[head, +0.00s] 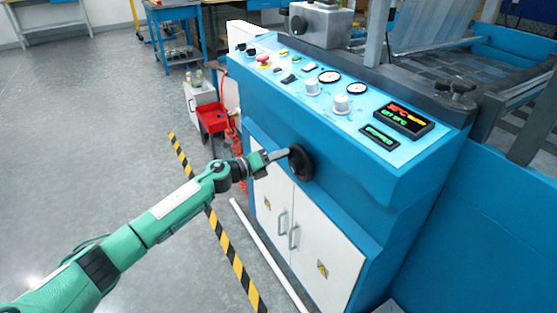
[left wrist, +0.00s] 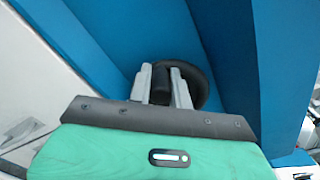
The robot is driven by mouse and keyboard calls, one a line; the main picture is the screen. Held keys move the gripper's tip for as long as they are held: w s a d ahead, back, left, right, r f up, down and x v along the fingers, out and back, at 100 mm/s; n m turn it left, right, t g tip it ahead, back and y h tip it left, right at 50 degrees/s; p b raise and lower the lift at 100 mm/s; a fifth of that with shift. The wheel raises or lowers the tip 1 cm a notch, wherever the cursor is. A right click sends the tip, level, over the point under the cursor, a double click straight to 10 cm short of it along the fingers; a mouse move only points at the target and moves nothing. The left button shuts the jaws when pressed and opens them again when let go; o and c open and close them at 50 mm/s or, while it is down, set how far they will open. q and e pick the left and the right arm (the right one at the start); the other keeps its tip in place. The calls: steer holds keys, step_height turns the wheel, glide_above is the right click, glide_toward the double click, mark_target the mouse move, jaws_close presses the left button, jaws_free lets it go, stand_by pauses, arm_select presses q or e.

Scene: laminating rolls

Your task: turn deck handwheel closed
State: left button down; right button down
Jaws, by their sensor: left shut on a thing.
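A black handwheel (head: 301,163) is mounted on the front of the blue machine, below the control deck. My left gripper (head: 287,154) reaches it from the left and meets its near side. In the left wrist view the handwheel (left wrist: 196,86) shows behind the two grey fingers of my left gripper (left wrist: 162,82). The fingers are shut on a dark part of the wheel between them. Part of the wheel is hidden by the fingers. My right gripper is not in view.
The blue machine's sloped control deck (head: 400,146) carries knobs, gauges and a lit display (head: 403,119). White cabinet doors (head: 321,246) with handles are below the wheel. Black and yellow floor tape (head: 226,243) and a white pipe (head: 268,257) lie nearby.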

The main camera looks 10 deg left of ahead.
arm_select(q)
steer(key=shift+s+d+r+m, duration=0.1)
steer(key=shift+r+m, duration=0.4)
steer(key=shift+m, duration=0.6)
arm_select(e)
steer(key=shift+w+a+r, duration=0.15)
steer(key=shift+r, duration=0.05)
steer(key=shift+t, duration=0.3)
arm_select(q)
steer(key=c, duration=1.3)
jaws_free()
steer(key=v, duration=1.4)
steer(key=shift+d+r, duration=0.1)
